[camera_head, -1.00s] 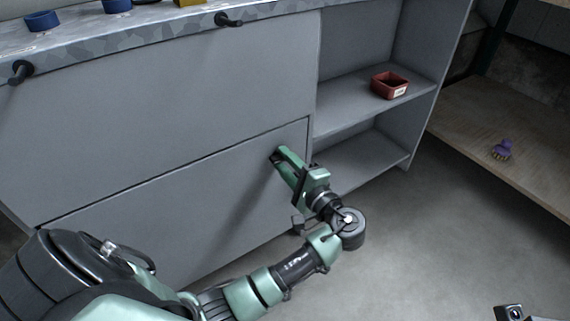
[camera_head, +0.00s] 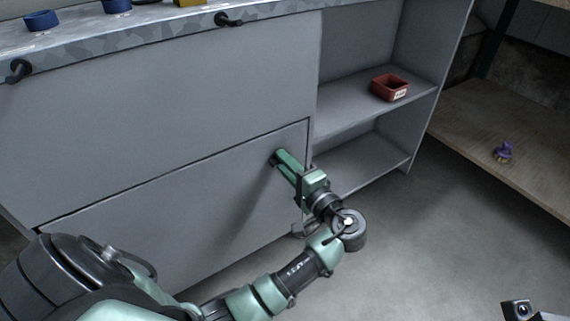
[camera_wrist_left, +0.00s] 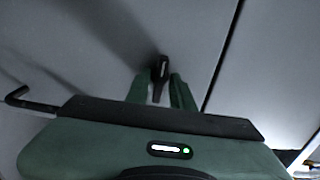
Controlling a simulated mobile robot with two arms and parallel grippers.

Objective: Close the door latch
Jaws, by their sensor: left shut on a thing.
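The door is the lower grey panel (camera_head: 150,230) of the cabinet. The black door latch (camera_wrist_left: 160,68) shows in the left wrist view, between the tips of my green fingers. It stands close to upright in that picture. My left gripper (camera_head: 279,156) reaches to the door near its upper right corner and is shut on the latch; it also fills the low part of the left wrist view (camera_wrist_left: 163,85). In the head view the fingers mostly hide the latch. I cannot see my right gripper.
Open shelves right of the door hold a red bin (camera_head: 390,87). Black handles (camera_head: 228,20) sit along the worktop's front edge, with blue round items (camera_head: 42,20) above. A wooden shelf (camera_head: 520,150) at right carries a purple brush (camera_head: 503,152). The floor between is clear.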

